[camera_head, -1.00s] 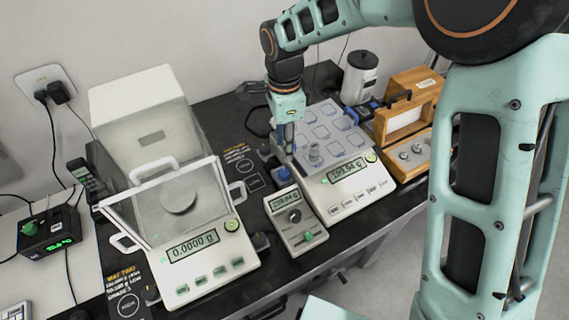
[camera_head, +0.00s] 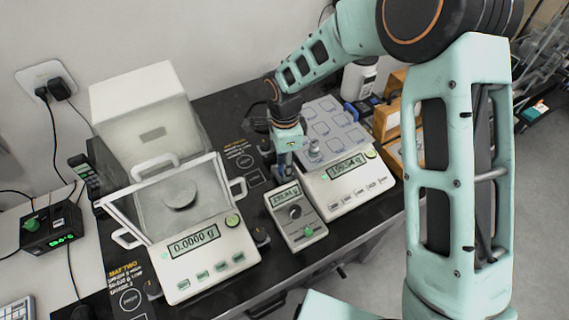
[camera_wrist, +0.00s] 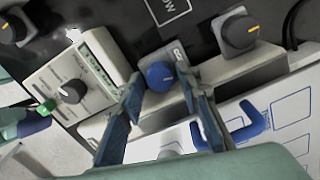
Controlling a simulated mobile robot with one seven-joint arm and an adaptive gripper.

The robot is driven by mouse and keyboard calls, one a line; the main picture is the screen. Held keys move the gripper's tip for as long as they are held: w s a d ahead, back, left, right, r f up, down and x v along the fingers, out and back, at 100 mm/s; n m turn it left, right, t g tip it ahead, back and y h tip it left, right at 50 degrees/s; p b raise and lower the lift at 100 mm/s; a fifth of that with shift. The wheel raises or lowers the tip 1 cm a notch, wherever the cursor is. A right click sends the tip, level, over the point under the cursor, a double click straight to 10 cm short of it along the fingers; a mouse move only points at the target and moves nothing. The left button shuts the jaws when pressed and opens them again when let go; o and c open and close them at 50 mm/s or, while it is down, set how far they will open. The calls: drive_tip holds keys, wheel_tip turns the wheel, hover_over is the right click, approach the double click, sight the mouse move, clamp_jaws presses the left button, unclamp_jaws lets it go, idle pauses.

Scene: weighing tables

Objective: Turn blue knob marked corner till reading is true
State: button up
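A blue round knob (camera_wrist: 160,76) sits on a pale housing in the wrist view, beside a partly cut-off mark. My gripper (camera_wrist: 160,82) is open, with one finger on each side of this knob; I cannot tell whether they touch it. In the head view my gripper (camera_head: 284,168) points down at the left edge of the right balance (camera_head: 345,192) and hides the knob. That balance's display (camera_head: 346,165) is lit, its digits too small to read surely. A small metal weight (camera_head: 315,150) stands on its blue-outlined top.
The left balance (camera_head: 205,262) reads 0.0000 g. A wooden case (camera_head: 388,120) stands behind right.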

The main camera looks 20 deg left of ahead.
clamp_jaws()
drive_tip(key=shift+f+n+b, duration=0.15)
drive_tip(key=shift+n+b, duration=0.5)
drive_tip(key=shift+n, duration=0.15)
drive_tip(key=shift+n+b, duration=0.65)
drive_tip(key=shift+n, duration=1.05)
drive_tip(key=shift+o, duration=0.3)
unclamp_jaws()
wheel_tip(320, 180, up, 12)
drive_tip(key=shift+r, duration=0.2)
